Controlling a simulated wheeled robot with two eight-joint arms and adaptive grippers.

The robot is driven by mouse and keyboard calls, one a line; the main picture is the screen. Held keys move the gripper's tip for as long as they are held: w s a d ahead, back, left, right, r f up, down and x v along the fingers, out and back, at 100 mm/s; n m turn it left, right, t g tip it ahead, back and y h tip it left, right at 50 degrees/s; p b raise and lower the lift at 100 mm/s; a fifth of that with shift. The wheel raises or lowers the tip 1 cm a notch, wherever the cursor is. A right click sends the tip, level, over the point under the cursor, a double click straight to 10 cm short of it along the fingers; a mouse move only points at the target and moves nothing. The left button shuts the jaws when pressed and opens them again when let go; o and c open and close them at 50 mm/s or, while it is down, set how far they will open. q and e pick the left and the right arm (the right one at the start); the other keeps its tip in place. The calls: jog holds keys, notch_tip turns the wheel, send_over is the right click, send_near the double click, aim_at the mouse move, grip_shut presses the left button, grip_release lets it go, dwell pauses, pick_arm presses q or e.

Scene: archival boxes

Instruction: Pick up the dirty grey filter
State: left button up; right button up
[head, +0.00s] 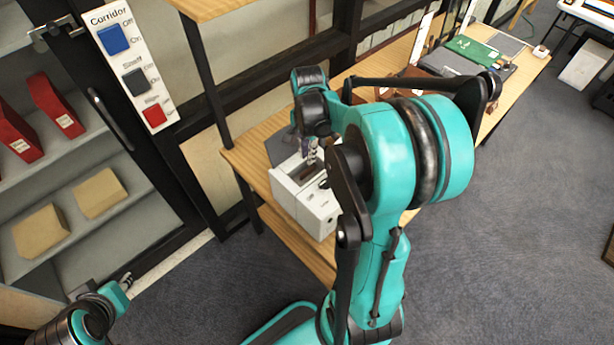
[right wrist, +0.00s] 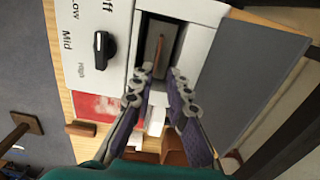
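A white box-shaped unit (head: 318,211) stands on the wooden table, with an open slot in its top. In the right wrist view the unit (right wrist: 118,25) has a black knob and a dark slot (right wrist: 152,56) with a thin brownish strip inside. I cannot clearly tell the dirty grey filter there. My right gripper (head: 312,152) is just above the unit. In its wrist view the fingers (right wrist: 162,78) are apart at the slot's near end, with nothing visibly held. My left gripper (head: 126,280) is far off at the lower left, small and partly hidden.
A flat dark grey panel (right wrist: 252,72) lies beside the unit. A red-and-white card (right wrist: 97,106) lies near it. A green board (head: 470,48) is farther along the table. A shelf with red binders (head: 52,105) and tan boxes (head: 40,230) is at left. My right arm hides much of the table.

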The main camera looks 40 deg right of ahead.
aim_at(308, 171)
jog(key=f, duration=0.2)
jog(key=f+b, duration=0.1)
jog(key=f, duration=0.1)
jog(key=f+b, duration=0.1)
jog(key=f, duration=0.2)
jog(key=shift+s+a+f, duration=0.1)
jog(key=shift+s+a, duration=0.1)
jog(key=shift+s, duration=0.05)
grip_shut()
